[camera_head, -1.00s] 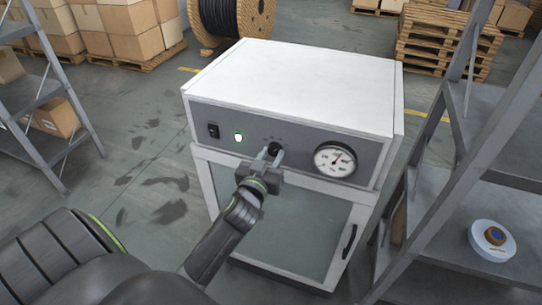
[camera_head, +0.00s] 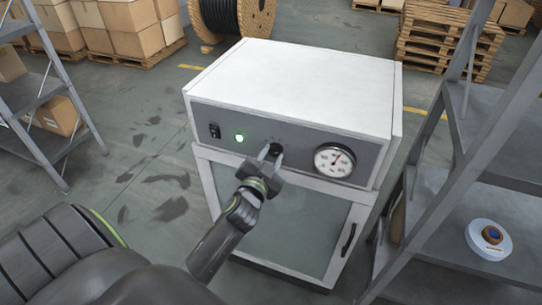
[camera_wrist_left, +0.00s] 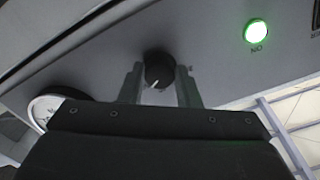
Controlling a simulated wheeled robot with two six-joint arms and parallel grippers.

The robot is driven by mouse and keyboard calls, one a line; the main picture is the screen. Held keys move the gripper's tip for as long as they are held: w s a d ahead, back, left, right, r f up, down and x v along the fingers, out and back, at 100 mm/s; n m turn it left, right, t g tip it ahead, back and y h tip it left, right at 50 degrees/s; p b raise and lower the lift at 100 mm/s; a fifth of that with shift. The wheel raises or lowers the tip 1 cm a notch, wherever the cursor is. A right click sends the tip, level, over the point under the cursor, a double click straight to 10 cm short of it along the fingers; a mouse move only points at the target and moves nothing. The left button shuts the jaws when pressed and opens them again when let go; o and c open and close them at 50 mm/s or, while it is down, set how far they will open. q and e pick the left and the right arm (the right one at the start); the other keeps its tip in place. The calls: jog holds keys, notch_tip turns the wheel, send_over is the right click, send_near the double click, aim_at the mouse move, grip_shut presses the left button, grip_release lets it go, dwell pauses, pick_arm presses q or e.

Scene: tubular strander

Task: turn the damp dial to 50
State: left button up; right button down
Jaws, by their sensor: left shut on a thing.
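The damp dial is a small black knob (camera_head: 274,149) on the grey front panel of a white cabinet (camera_head: 295,85). In the left wrist view the knob (camera_wrist_left: 158,69) sits between the two fingers, with a white pointer mark toward the lower left of its face. My left gripper (camera_head: 271,151) is shut on the knob. The scale marks around the knob are too small to read. My right gripper is not in view.
A lit green lamp (camera_head: 239,138) and a black rocker switch (camera_head: 214,130) are left of the knob. The cabinet's glass door (camera_head: 285,225) is below the panel. Grey shelving (camera_head: 460,190) stands close on the right, holding a white disc-shaped object (camera_head: 489,240).

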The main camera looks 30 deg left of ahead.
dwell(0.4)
pick_arm(q)
jog(key=o, duration=1)
jog(key=shift+c, duration=0.2)
jog(key=v, duration=1.7)
jog(key=shift+s+d, duration=0.15)
jog(key=shift+s, duration=0.05)
